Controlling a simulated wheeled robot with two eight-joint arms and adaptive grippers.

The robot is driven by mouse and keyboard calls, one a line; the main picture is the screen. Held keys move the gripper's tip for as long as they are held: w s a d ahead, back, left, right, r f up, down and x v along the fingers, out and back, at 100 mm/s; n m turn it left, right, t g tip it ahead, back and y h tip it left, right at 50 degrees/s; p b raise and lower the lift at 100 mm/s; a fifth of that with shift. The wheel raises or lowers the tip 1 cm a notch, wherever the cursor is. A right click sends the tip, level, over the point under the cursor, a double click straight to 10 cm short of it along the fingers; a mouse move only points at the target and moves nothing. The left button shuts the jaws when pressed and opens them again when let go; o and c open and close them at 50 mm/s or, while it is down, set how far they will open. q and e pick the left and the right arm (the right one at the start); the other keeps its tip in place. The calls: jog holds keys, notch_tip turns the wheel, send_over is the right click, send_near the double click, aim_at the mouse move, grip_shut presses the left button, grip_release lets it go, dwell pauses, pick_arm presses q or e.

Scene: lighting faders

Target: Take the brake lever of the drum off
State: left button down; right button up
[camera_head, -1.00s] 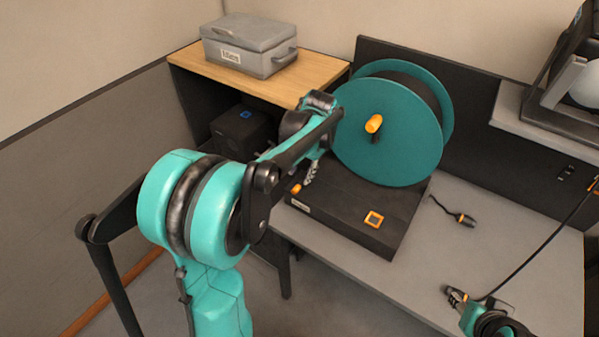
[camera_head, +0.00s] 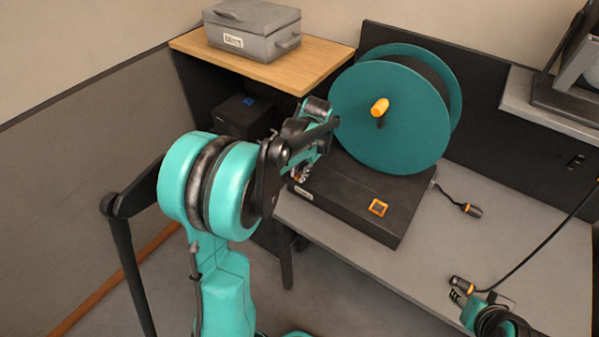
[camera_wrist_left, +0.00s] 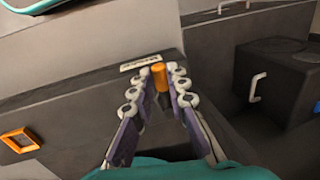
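The drum (camera_head: 385,125) is a large teal reel with an orange crank knob (camera_head: 380,106), standing on a dark base (camera_head: 352,200). The brake lever, a short stub with an orange grip, shows in the left wrist view (camera_wrist_left: 159,74) in front of the base's labelled side. In the head view it is mostly hidden by my left gripper (camera_head: 302,172). My left gripper also shows in the left wrist view (camera_wrist_left: 160,82), with its fingers apart on both sides of the lever; firm contact is not visible. My right gripper (camera_head: 459,294) is low at the right; its finger opening is unclear.
A black and orange cable plug (camera_head: 472,210) lies on the grey desk (camera_head: 540,240). Another plug and cable are beside my right gripper. A grey box (camera_head: 252,32) stands on the wooden shelf (camera_head: 300,70).

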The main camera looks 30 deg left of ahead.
pick_arm(q)
jog(key=shift+a+m, duration=0.1)
jog(key=shift+m, duration=0.2)
jog(key=a+m+p, duration=0.1)
jog(key=m, duration=0.1)
jog(key=w+a+m+t, duration=0.1)
jog(key=m, duration=0.2)
jog(key=a+m+p, duration=0.1)
jog(key=m, duration=0.1)
jog(key=shift+w+a+m+h+p, duration=0.2)
jog(key=shift+a+m+h+p, duration=0.1)
jog(key=shift+a+m+p, duration=0.1)
jog(key=m, duration=0.1)
jog(key=w+a+m, duration=0.1)
jog(key=shift+m+t+h, duration=0.3)
jog(key=shift+m+t, duration=0.1)
jog(key=shift+w+a+m+h+p, duration=0.2)
jog(key=shift+w+m, duration=0.35)
jog(key=shift+m, duration=0.6)
jog(key=shift+w+a+m+h+p, duration=0.15)
jog(key=shift+w+m+p, duration=0.3)
jog(key=shift+m, duration=0.65)
jog(key=shift+w+a+m+h+p, duration=0.2)
jog(key=shift+w+m, duration=0.45)
jog(key=shift+m, duration=0.5)
jog(key=shift+d, duration=0.15)
